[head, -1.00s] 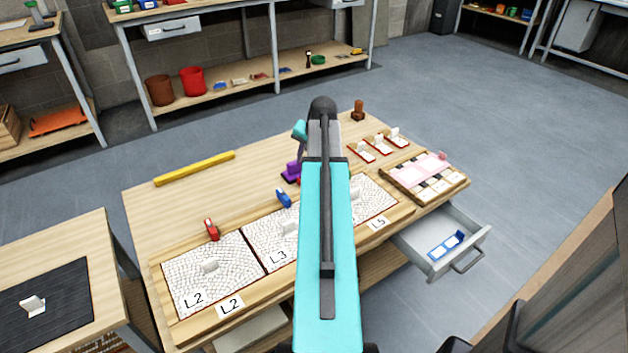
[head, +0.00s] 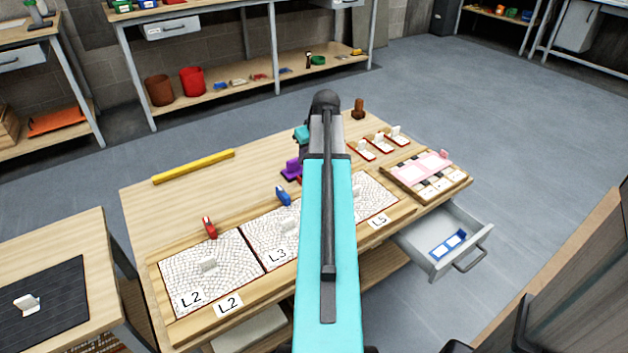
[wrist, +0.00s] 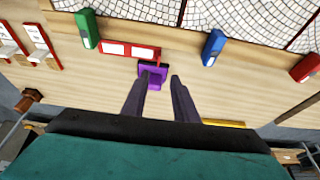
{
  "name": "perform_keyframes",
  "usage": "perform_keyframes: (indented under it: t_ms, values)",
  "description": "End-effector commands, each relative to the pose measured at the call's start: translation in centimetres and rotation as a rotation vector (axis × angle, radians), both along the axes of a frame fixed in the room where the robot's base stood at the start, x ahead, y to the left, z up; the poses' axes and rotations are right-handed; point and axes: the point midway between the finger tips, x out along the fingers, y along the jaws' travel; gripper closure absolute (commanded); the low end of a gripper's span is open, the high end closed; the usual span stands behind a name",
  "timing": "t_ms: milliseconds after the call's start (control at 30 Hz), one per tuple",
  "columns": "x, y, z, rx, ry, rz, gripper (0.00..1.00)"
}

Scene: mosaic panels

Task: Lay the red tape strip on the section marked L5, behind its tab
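In the wrist view a red strip with white patches (wrist: 130,49), seemingly the red tape strip, lies flat on the bench behind the panels. A purple block with a raised grip (wrist: 153,72) stands at its end; whether they are joined I cannot tell. My gripper (wrist: 158,77) is open, its fingertips apart with the purple block in line between them; contact is unclear. In the head view my arm hides most of the strip; the purple block (head: 291,169) shows beside the arm. The L5 section (head: 376,194) is partly hidden; its white tab (head: 356,191) and L5 label (head: 379,221) show.
Green (wrist: 87,29), blue (wrist: 213,47) and red (wrist: 306,67) clips stand along the panels' back edge. A yellow bar (head: 194,166) lies at the back left. Red-edged tabbed pieces (head: 380,146) and a tray (head: 451,188) stand right. An open drawer (head: 480,243) holds a blue strip.

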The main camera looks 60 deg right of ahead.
Motion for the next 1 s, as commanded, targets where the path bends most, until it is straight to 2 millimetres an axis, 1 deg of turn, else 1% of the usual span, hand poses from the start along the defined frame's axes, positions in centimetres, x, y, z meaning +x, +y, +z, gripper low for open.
perform_keyframes:
  t_ms: [33,400,567,667,767,1000]
  values:
    - [-0.1,-0.1,-0.3,-0.004,-0.003,-0.002,0.73]
    - [-0.1,-0.2,-0.1,-0.006,-0.006,-0.007,0.73]
    - [0.0,-0.3,-0.3,-0.006,-0.005,-0.007,0.73]
    - [0.2,-0.4,-0.9,-0.006,-0.005,-0.007,0.73]
    - [0.6,-0.5,-1.9,-0.006,-0.005,-0.007,0.73]
    - [1.8,-1.0,-5.2,-0.005,-0.005,-0.007,0.73]
